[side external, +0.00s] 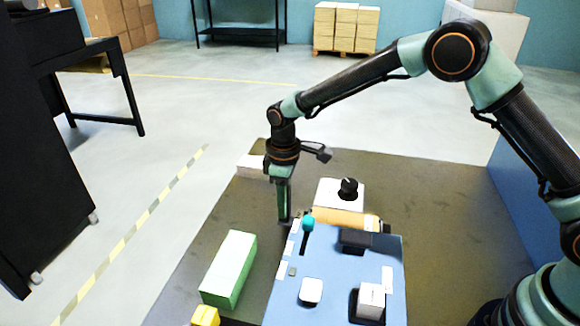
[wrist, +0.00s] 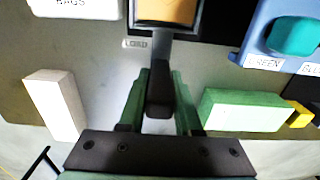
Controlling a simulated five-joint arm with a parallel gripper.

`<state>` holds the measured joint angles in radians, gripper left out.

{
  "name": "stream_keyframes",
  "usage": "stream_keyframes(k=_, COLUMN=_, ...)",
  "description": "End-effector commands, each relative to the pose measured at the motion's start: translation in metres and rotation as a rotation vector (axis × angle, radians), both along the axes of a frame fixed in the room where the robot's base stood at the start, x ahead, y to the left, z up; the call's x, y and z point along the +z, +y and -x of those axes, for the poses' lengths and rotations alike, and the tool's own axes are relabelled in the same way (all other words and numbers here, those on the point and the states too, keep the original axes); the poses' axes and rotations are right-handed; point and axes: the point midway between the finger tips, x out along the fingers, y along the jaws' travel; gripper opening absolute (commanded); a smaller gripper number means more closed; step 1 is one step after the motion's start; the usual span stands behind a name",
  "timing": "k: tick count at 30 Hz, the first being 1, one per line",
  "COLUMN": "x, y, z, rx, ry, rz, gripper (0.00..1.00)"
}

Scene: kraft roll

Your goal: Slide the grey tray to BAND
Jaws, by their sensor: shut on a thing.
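My gripper (side external: 285,217) points straight down beside the left end of a brown kraft roll (side external: 345,217). In the wrist view, my gripper (wrist: 160,85) is shut on the dark handle (wrist: 160,100) of the grey tray (wrist: 175,48). A grey stem runs from the handle up to the tray's rim at the top edge. The orange-brown roll lies inside the tray, partly cut off. A LOAD label (wrist: 136,43) lies just left of the stem. I cannot read a BAND label in either view.
A blue panel (side external: 335,275) with a teal knob (side external: 308,223) stands close right of my gripper. A green block (side external: 230,268) and a yellow block (side external: 206,315) lie in front. A white box with a black knob (side external: 348,190) is behind.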

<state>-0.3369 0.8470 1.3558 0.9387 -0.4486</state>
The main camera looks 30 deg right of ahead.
Motion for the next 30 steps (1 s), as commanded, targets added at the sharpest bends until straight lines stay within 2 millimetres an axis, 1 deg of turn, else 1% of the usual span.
stream_keyframes(k=22, x=0.002, y=0.002, z=0.002, rx=0.001, ry=0.0, rz=0.0, gripper=0.0)
stream_keyframes(k=26, x=0.002, y=0.018, z=0.017, rx=0.005, ry=0.001, rz=0.0, gripper=0.0)
stream_keyframes(k=30, x=0.003, y=0.047, z=0.045, rx=0.007, ry=0.0, rz=0.0, gripper=0.0)
